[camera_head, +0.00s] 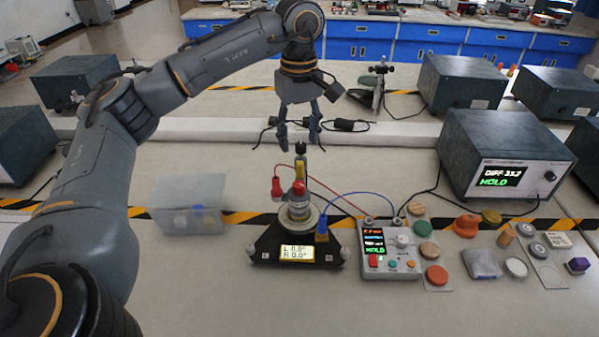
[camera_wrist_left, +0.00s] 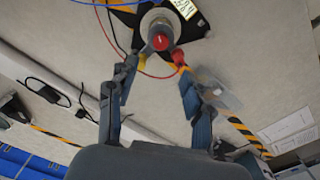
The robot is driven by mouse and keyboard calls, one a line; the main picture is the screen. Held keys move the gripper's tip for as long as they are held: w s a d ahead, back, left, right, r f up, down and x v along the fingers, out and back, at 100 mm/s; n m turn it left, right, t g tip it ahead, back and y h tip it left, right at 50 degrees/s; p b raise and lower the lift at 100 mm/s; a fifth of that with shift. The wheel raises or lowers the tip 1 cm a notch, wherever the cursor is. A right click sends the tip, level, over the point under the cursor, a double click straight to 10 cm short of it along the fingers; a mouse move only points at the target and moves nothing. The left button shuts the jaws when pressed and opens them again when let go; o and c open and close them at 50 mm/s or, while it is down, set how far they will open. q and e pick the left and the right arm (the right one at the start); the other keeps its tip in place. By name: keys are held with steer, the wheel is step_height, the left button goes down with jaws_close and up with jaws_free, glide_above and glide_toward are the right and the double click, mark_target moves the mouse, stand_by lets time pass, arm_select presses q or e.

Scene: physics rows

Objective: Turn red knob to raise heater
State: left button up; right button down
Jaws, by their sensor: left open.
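The heater apparatus has a black base with a lit display (camera_head: 297,252) and a short upright stack on it. A red knob (camera_head: 298,188) sits high on the stack; it also shows in the left wrist view (camera_wrist_left: 160,41). A red plug (camera_head: 277,188) with a red wire stands just left of the knob and also shows in the wrist view (camera_wrist_left: 178,57). My left gripper (camera_head: 299,138) is open and empty, pointing down above and behind the stack, apart from the knob. In the wrist view its spread fingers (camera_wrist_left: 157,78) lie below the knob. My right gripper is not in view.
A control box (camera_head: 390,262) with a lit screen stands right of the base, joined by red and blue wires. Discs and small blocks lie farther right. A translucent box (camera_head: 188,205) stands left. A large instrument (camera_head: 500,155) is at back right. The front table is clear.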

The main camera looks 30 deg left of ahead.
arm_select(q)
steer(key=p, duration=0.1)
glide_above(299, 184)
step_height(299, 184, down, 5)
steer(key=shift+s+f, duration=0.1)
steer(key=shift+s, duration=0.05)
step_height(299, 184, down, 6)
steer(key=shift+r+p, duration=0.1)
steer(key=shift+p, duration=0.45)
steer(key=shift+f, duration=0.75)
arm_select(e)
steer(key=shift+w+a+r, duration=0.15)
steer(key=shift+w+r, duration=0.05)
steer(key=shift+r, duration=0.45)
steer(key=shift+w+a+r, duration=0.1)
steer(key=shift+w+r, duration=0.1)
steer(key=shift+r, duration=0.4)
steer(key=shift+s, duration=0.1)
arm_select(q)
steer(key=shift+c, duration=0.6)
steer(key=c, duration=0.7)
jaws_close()
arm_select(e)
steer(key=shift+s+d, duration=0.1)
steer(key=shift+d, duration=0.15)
